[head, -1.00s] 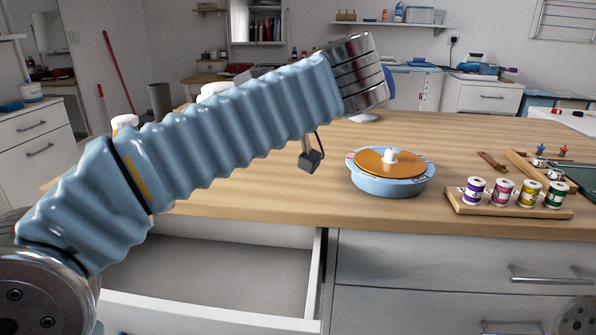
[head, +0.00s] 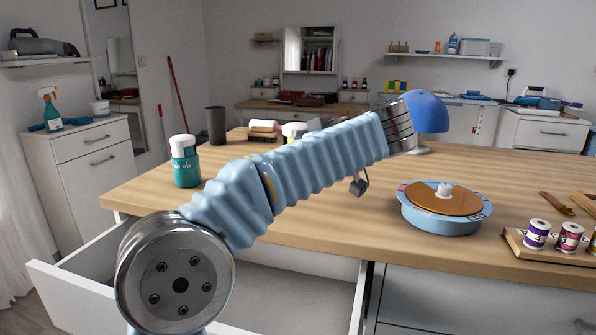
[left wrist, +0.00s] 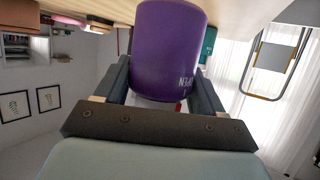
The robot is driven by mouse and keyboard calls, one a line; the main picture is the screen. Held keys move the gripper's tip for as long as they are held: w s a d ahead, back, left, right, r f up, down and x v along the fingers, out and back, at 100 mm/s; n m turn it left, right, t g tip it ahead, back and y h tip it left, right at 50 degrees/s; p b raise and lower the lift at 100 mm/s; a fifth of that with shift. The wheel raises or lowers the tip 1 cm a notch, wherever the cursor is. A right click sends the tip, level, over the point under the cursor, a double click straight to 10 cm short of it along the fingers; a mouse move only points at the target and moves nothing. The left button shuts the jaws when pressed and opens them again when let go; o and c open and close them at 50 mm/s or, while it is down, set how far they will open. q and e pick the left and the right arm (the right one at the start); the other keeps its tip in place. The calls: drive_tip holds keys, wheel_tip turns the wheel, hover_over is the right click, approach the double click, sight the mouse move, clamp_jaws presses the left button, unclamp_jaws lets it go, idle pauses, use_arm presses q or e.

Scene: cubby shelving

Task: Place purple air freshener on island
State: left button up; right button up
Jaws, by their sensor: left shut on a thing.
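The purple air freshener (left wrist: 170,45) is a purple cylinder with pale lettering, seen in the left wrist view. My left gripper (left wrist: 163,82) is shut on it, one dark finger on each side. In the head view my left arm reaches over the island and hides the air freshener. The island (head: 330,232) has a light wood top and pale drawers. Whether the air freshener touches the top cannot be told. My right gripper is not in view.
A blue round tub with an orange disc (head: 443,205) stands right of the arm. A rack of thread spools (head: 560,246) is at the right. A teal bottle (head: 186,165) stands at the left. An open drawer (head: 300,290) juts out below.

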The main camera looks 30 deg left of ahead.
use_arm(q)
drive_tip(key=shift+w+a+f, duration=0.1)
drive_tip(key=shift+w+f, duration=0.1)
drive_tip(key=shift+f, duration=0.1)
drive_tip(key=f, duration=0.3)
drive_tip(key=shift+w+a+f, duration=0.2)
drive_tip(key=shift+w+a, duration=0.05)
drive_tip(key=shift+w, duration=0.1)
drive_tip(key=shift+f, duration=0.3)
drive_tip(key=shift+f, duration=0.15)
drive_tip(key=o, duration=1.1)
drive_tip(key=shift+o, duration=0.2)
